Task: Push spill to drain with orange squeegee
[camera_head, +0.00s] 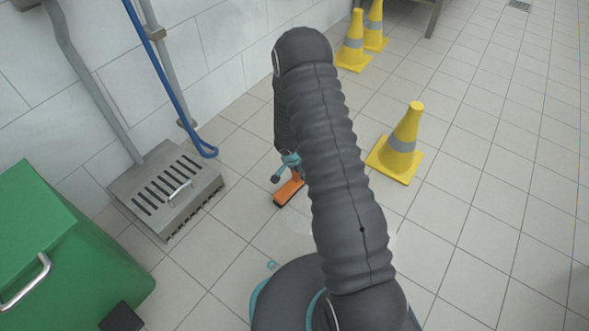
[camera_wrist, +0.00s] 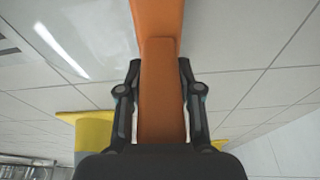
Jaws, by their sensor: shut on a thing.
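The orange squeegee (camera_head: 289,192) shows low near the floor, just left of my arm in the head view. My gripper (camera_wrist: 160,88) is shut on it in the wrist view, with a finger on each side of the orange handle (camera_wrist: 161,60). The squeegee's far end runs out of the top of that view. The spill is a faint, glossy patch (camera_head: 296,219) on the tiles below the squeegee, partly hidden by my arm. It also shows as a shiny area (camera_wrist: 85,38) left of the squeegee. A small floor drain (camera_head: 520,5) lies at the far upper right.
A yellow cone (camera_head: 403,140) stands right of my arm, and two more cones (camera_head: 352,45) stand farther back. A slotted metal box (camera_head: 168,195) stands by the left wall, near a blue pole (camera_head: 170,75). A green bin (camera_head: 65,245) is at lower left. Open tiles lie to the right.

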